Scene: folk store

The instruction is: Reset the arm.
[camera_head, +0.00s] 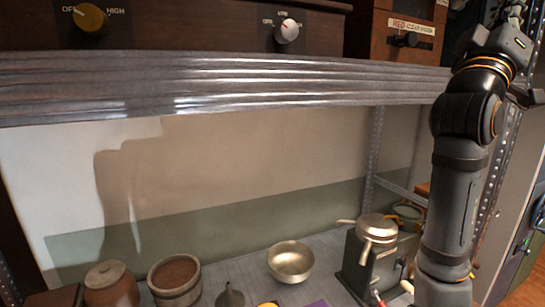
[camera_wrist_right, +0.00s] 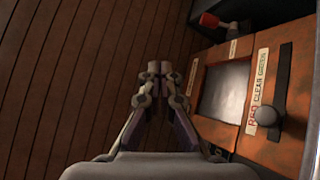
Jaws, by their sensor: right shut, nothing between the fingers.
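My right arm rises along the right side of the head view, in front of the shelf. My right gripper (camera_wrist_right: 158,68) shows in the right wrist view with its fingertips together and nothing between them. It is over a brown slatted wooden surface, to the left of an orange-brown panel (camera_wrist_right: 228,58) with a dark screen and a round knob (camera_wrist_right: 267,116). In the head view the right gripper's fingers cannot be made out. My left gripper is in neither view.
A metal shelf edge (camera_head: 220,85) spans the head view, with knobbed wooden devices (camera_head: 90,18) above it. Below stand a metal bowl (camera_head: 290,262), a wooden bucket (camera_head: 175,280), a lidded pot (camera_head: 111,285) and a grey machine (camera_head: 368,268). A metal upright (camera_head: 374,150) stands near my right arm.

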